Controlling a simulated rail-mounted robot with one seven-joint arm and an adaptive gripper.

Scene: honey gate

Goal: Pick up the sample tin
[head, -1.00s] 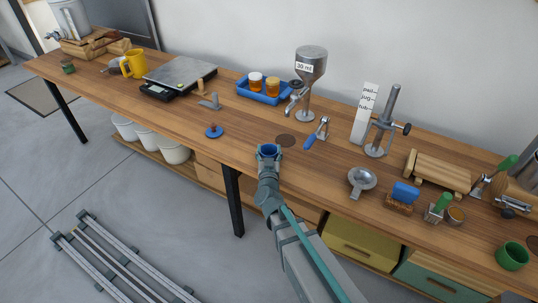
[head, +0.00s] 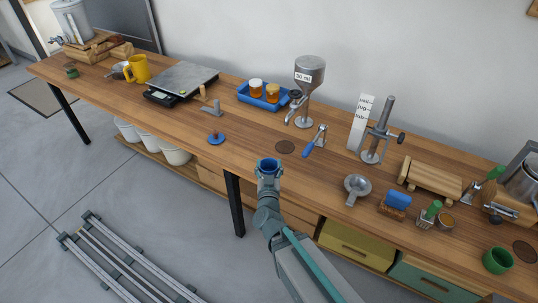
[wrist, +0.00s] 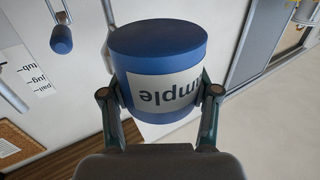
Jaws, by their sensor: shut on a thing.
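The sample tin (wrist: 158,50) is a blue cylinder with a white label; in the wrist view the letters "mple" show upside down. My gripper (wrist: 160,92) is shut on it, with one finger on each side of the tin. In the head view the blue tin (head: 269,163) sits in my gripper (head: 268,173) near the bench's front edge. It appears held above the wood, though the exact height is hard to tell.
A blue-handled tool (head: 314,142), a dispenser stand (head: 308,90) and a small metal pan (head: 357,187) stand behind and right. A blue tray (head: 264,97) holds jars.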

